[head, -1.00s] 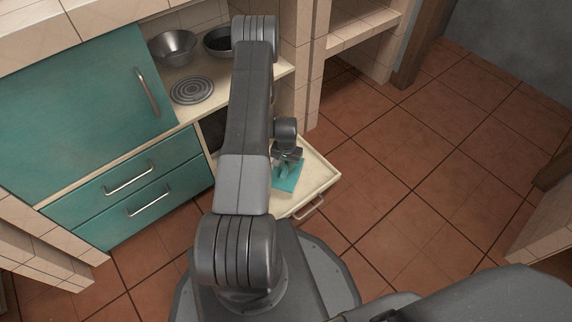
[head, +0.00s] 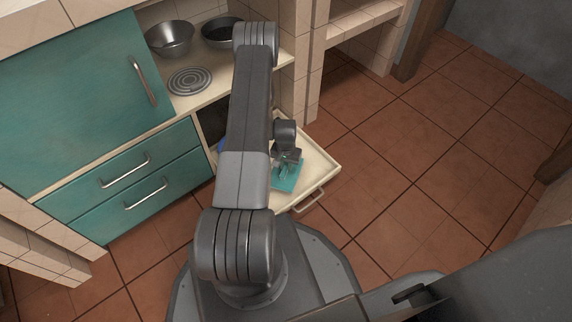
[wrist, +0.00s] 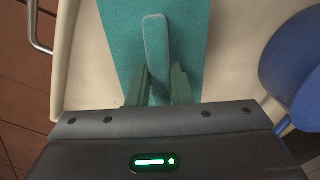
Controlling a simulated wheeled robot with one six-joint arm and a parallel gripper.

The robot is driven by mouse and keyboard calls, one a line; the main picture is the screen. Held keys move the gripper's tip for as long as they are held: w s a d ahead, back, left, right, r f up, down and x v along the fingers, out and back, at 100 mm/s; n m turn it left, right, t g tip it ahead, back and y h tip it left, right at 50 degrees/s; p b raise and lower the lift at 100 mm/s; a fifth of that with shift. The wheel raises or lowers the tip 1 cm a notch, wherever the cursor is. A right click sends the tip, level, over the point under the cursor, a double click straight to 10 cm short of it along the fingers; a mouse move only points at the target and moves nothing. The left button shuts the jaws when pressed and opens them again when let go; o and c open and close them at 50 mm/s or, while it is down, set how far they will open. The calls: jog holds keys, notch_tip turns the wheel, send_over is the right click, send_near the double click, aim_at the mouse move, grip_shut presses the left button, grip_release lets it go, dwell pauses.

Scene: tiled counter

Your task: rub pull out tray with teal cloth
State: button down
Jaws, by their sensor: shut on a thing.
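The teal cloth (head: 287,178) lies flat on the pull-out tray, with a raised ridge in its middle. It also shows in the wrist view (wrist: 120,35). My gripper (head: 287,160) is above the cloth, shut on its ridge; in the wrist view the two fingers (wrist: 158,85) stand on either side of the ridge. The cream pull-out tray (head: 318,168) is extended from the cabinet, with a metal handle (head: 309,202) on its front. My arm hides the tray's left part in the head view.
A blue rounded thing (wrist: 292,75) is beside the cloth in the wrist view, partly cut off. Metal bowls (head: 170,40) and a coiled plate (head: 189,81) stand on the shelf. Teal drawers (head: 125,170) are shut at left. Tiled floor (head: 420,150) is clear at right.

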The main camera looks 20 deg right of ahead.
jog(key=shift+f+b, duration=1)
jog(key=shift+f, duration=0.1)
jog(key=shift+d, duration=0.1)
jog(key=shift+w+d+r+b, duration=0.1)
jog(key=shift+w+d+b, duration=0.25)
jog(key=shift+d+b, duration=0.35)
jog(key=shift+w+d+b, duration=0.3)
jog(key=shift+d+b, duration=0.05)
jog(key=shift+d, duration=0.55)
jog(key=shift+b, duration=0.35)
jog(key=shift+a, duration=0.1)
jog(key=shift+s+a+f, duration=0.1)
jog(key=shift+s+a, duration=0.2)
jog(key=shift+a, duration=0.25)
jog(key=shift+s+a+f, duration=0.15)
jog(key=shift+s+a, duration=0.1)
jog(key=shift+a, duration=0.35)
jog(key=shift+s+a+f, duration=0.1)
jog(key=shift+s+a, duration=0.2)
jog(key=shift+a, duration=0.25)
jog(key=shift+w+d+r+p, duration=0.1)
jog(key=shift+r+p, duration=0.7)
jog(key=shift+r, duration=0.75)
jog(key=shift+w+r+p, duration=0.1)
jog(key=shift+r+p, duration=0.65)
jog(key=shift+r, duration=0.8)
